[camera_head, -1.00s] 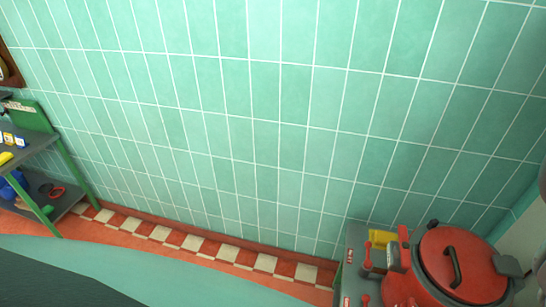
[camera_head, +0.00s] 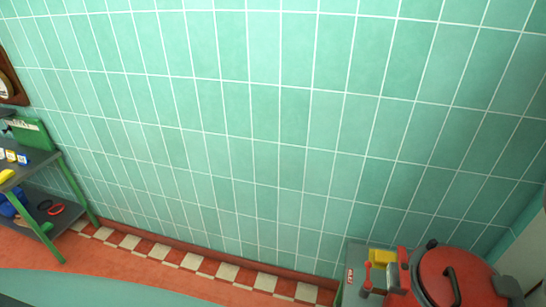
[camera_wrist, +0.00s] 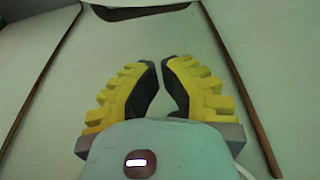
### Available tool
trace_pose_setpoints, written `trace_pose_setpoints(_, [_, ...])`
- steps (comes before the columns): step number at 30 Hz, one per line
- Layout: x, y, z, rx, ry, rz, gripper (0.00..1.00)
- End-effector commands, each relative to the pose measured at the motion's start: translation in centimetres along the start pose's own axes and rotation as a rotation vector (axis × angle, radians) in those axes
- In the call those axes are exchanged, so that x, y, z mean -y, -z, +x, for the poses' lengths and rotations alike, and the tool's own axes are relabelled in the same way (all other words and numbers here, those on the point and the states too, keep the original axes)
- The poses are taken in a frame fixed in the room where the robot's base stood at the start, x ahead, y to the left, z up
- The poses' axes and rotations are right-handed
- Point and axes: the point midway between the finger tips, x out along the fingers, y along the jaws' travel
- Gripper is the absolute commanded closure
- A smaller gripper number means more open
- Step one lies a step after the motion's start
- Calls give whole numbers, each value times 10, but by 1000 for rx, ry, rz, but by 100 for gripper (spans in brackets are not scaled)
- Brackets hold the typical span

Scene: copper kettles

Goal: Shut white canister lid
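No white canister or white lid can be made out in either view. In the wrist view, my gripper (camera_wrist: 162,66) has two yellow ribbed fingers with dark pads. A narrow gap shows between the fingertips, and nothing is held between them. The gripper is before a pale, plain surface (camera_wrist: 110,45) with brown edges at both sides; what this surface belongs to is unclear. My gripper does not show in the head view.
A red vessel with a red lid (camera_head: 475,281) and black handle stands at lower right, beside yellow and red parts on a grey machine. A green-legged shelf (camera_head: 62,177) with small items stands at left. A green tiled wall (camera_head: 270,120) fills the middle, above checkered floor edging (camera_head: 160,252).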

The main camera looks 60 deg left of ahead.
Motion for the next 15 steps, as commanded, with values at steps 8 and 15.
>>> trace_pose_setpoints(8, [-3,2,15,-1,-1,7,100])
trace_pose_setpoints(15, [-2,0,25,0,-1,5,100])
